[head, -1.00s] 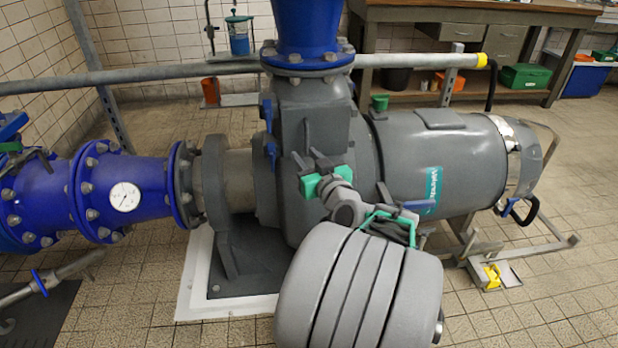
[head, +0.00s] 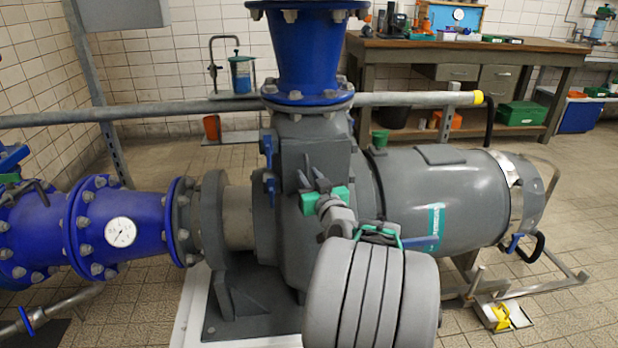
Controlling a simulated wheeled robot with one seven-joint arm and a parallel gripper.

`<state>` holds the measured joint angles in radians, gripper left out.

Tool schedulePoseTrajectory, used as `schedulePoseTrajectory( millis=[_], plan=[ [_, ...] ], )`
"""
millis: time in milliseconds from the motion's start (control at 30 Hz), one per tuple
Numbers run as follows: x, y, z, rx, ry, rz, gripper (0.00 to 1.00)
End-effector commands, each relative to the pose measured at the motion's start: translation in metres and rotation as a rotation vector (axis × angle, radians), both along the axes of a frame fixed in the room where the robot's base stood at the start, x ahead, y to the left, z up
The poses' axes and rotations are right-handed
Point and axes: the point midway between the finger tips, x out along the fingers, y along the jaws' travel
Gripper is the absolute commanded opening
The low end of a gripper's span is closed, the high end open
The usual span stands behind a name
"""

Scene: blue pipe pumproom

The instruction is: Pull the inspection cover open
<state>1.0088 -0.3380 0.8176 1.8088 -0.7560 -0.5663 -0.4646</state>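My gripper (head: 313,174) has dark fingers and a green block at its base, and points away from me at the grey pump casing (head: 305,135). The fingers look apart with nothing between them. I cannot tell whether they touch the casing. No part is clearly recognisable as the inspection cover. The casing has a flat grey front, and small blue levers (head: 269,165) sit on its left side. My thick grey arm hides the casing's lower right and part of the motor.
A blue vertical pipe (head: 302,55) rises above the pump, and a blue pipe (head: 115,225) with a gauge joins at left. A grey rail (head: 190,110) runs behind. A grey motor (head: 450,190) extends right.

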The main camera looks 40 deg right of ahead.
Motion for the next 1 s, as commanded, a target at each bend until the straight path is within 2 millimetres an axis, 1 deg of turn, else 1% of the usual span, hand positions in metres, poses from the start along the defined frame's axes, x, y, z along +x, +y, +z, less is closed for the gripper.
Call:
schedulePoseTrajectory(
  millis=[33,200,300,1000],
  plan=[
    [-0.0001,0.0,0.0,0.0,0.0,0.0,0.2],
    [-0.0001,0.0002,-0.0001,0.0,0.0,0.0,0.06],
    [-0.0001,0.0002,-0.0001,0.0,0.0,0.0,0.0],
    [0.0,0.0005,-0.0003,0.0,0.001,0.001,0.0]
  ],
)
